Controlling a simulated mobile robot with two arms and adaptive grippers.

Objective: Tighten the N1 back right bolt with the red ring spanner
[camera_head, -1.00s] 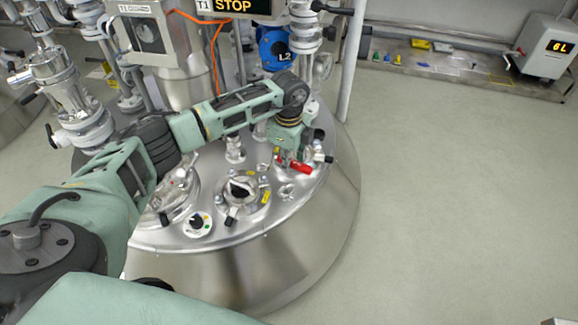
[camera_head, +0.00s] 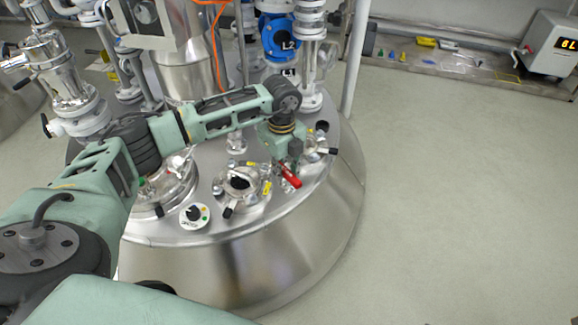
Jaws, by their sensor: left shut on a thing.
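The red ring spanner (camera_head: 290,175) shows as a short red handle over the right part of the steel vessel lid, slanting down to the right. My left gripper (camera_head: 283,162) points down and is shut on the spanner; its fingers are small and partly hidden. A clamped fitting (camera_head: 318,148) stands right beside the gripper. Another round fitting with a black centre (camera_head: 240,184) lies to the left, with a yellow tag (camera_head: 267,188) beside it. I cannot read which is N1. The back right bolt and the spanner's ring end cannot be made out. My right gripper is not in view.
A blue unit marked L2 (camera_head: 280,38) and white pipework (camera_head: 310,60) rise behind the gripper. A dial (camera_head: 194,215) sits at the lid's front left. A shelf (camera_head: 440,60) with small coloured items runs along the back wall. The floor at right is clear.

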